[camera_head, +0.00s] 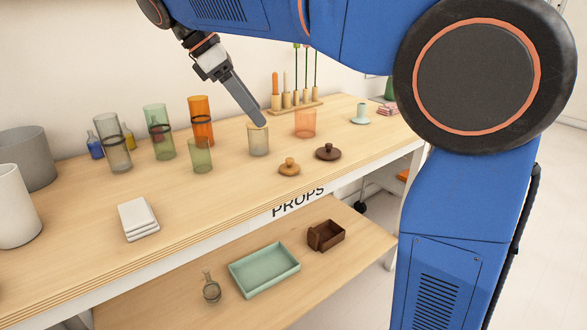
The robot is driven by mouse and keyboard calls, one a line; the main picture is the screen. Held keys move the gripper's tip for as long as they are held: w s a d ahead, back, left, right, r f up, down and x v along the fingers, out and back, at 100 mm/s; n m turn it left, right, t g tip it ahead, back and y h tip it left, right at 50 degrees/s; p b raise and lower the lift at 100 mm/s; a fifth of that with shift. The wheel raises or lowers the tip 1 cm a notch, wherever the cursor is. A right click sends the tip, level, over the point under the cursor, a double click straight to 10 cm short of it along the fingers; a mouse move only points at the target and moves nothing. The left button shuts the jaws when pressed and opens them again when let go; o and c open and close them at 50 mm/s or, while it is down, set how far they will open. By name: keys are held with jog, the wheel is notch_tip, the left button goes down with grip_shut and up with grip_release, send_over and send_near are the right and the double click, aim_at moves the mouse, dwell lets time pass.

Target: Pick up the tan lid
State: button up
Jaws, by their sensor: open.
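The tan lid (289,168) is a small round wooden disc with a knob on top. It lies knob up on the upper shelf, near its front edge, left of a similar dark brown lid (328,152). My gripper (260,122) reaches down from the upper left, open. Its fingertips appear just over the rim of a smoky clear glass (258,142), up and left of the tan lid and apart from it. The fingers overlap in this view, so the gap between them is hard to see. Nothing shows between them.
An orange glass (305,122) stands behind the lids, and a short green glass (200,155) and taller glasses stand to the left. A candle rack (290,110) is at the back. White stacked tiles (138,219) lie front left. The shelf below holds a green tray (264,269).

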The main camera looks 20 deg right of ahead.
send_over(289, 159)
jog(key=a, duration=0.3)
notch_tip(289, 159, down, 9)
jog(key=shift+w+f, duration=0.1)
jog(key=shift+w, duration=0.05)
jog(key=shift+x, duration=3.1)
jog(key=c, duration=1.1)
